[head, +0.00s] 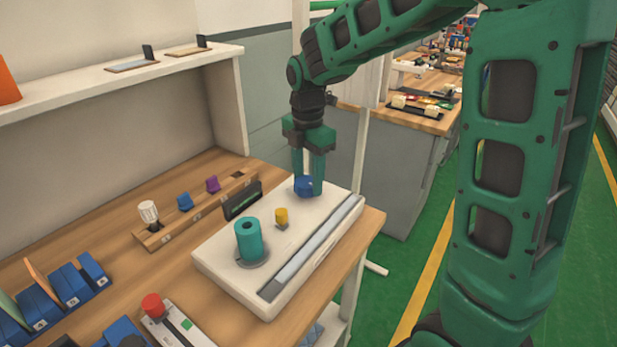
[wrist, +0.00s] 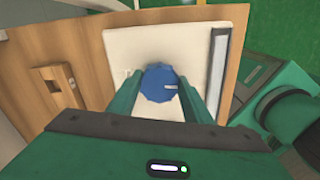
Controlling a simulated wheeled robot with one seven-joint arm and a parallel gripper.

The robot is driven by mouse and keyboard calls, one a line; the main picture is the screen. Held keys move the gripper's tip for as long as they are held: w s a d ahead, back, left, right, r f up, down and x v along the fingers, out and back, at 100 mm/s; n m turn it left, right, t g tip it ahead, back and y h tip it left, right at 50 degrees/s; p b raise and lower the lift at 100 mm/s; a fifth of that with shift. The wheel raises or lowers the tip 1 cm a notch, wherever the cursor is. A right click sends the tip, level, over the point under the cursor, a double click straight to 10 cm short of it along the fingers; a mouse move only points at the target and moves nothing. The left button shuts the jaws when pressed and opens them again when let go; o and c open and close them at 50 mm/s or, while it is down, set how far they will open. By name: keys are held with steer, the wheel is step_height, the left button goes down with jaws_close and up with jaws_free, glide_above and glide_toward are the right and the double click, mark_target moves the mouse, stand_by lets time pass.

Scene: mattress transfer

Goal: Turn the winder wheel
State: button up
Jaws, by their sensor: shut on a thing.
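The winder wheel is a blue faceted knob (head: 303,186) at the far end of a white board (head: 220,255) on the wooden bench. It also shows in the wrist view (wrist: 160,84), with a small light mark on its right side. My gripper (head: 309,183) points down over the knob, one finger on each side of it. In the wrist view my gripper's green fingers (wrist: 162,100) close on the knob from left and right. The knob's far side is partly hidden by the fingers in the head view.
A dark upright frame (head: 243,200) stands behind the board. A shelf (head: 110,85) hangs above the left side.

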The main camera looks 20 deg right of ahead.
mark_target(305, 180)
steer(key=shift+w+a+r, duration=0.15)
steer(key=shift+w+a, duration=0.1)
steer(key=o, duration=1)
steer(key=shift+o, duration=0.2)
steer(key=shift+s+d, duration=0.1)
step_height(305, 180, up, 10)
steer(key=shift+r, duration=0.25)
